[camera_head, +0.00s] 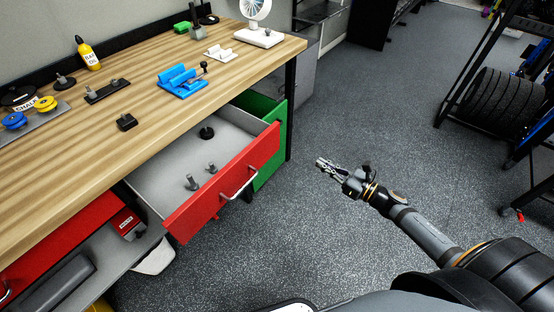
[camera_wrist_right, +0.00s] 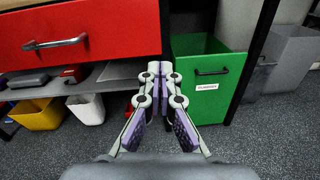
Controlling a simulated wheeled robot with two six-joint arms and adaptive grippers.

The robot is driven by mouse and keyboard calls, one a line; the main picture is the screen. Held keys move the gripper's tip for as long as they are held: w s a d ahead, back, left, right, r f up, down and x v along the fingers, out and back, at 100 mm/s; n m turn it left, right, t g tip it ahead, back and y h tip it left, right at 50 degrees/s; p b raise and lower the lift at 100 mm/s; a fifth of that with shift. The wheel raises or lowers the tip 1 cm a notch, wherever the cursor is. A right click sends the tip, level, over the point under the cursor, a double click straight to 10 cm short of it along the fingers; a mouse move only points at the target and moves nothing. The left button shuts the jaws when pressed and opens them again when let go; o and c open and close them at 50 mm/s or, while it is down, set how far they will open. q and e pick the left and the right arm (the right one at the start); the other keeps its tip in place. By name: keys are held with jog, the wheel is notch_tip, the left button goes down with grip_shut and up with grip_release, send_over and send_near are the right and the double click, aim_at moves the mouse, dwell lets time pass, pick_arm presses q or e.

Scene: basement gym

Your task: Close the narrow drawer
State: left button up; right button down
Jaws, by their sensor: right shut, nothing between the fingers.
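The open drawer has a red front (camera_head: 215,190) with a silver handle (camera_head: 239,184) and a grey inside. It sticks out from under the wooden workbench, with a few dark knobs and pegs lying in it. In the right wrist view its red front (camera_wrist_right: 110,28) fills the upper left, with the handle (camera_wrist_right: 55,43) at the left. My right gripper (camera_head: 322,163) is shut and empty, over the floor to the right of the drawer and apart from it. Its fingertips (camera_wrist_right: 158,70) show right of the drawer handle in the wrist view. My left gripper is not in view.
A green bin (camera_head: 271,155) stands just right of the drawer, beside the black bench leg (camera_head: 290,110). Another red front (camera_head: 60,238) is at the lower left, by a grey shelf (camera_head: 110,255). Weight plates (camera_head: 485,105) on a rack stand right. The floor between is clear.

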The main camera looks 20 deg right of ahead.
jog(key=a+r+n+y, duration=0.1)
jog(key=a+n, duration=0.1)
jog(key=p, duration=0.1)
send_near(276, 140)
jog(key=x, duration=0.6)
jog(key=shift+w, duration=0.15)
jog(key=shift+w+a+f+g, duration=0.1)
jog(key=shift+w+a+g, duration=0.1)
jog(key=shift+w+g, duration=0.1)
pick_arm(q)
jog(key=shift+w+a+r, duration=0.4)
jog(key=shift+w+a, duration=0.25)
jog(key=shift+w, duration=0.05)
